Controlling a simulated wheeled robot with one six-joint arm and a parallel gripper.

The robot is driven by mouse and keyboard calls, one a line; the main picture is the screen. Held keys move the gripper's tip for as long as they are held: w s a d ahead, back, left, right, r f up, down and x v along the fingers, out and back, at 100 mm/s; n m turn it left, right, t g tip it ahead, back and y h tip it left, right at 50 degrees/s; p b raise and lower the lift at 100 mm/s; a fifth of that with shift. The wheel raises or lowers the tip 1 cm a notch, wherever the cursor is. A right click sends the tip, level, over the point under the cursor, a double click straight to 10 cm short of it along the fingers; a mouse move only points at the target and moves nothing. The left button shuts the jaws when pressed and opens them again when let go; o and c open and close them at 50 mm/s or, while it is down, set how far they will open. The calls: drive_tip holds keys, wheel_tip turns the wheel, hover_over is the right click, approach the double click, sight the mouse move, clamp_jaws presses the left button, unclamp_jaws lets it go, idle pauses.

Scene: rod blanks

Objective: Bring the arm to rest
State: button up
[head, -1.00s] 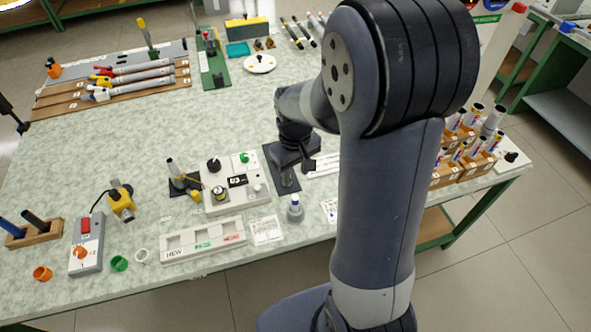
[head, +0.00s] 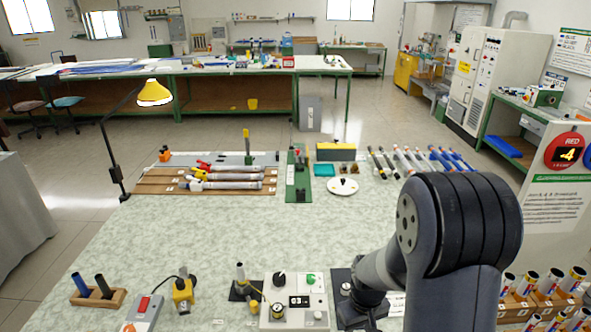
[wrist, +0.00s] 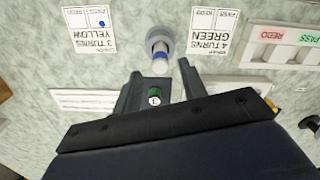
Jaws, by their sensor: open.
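My gripper (wrist: 158,92) shows in the wrist view with its two dark jaws apart. In the head view my arm fills the lower right, and my gripper's fingertips are hidden below the frame or behind the arm.
A grey control box (head: 297,300) stands left of my arm. Racks of tubes (head: 545,300) stand at the right. Rods lie on a wooden board (head: 150,181) farther back. A yellow lamp (head: 154,94) rises at the left. The middle of the table (head: 200,230) is bare.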

wheel_tip(320, 180, down, 5)
drive_tip(key=shift+r, duration=0.4)
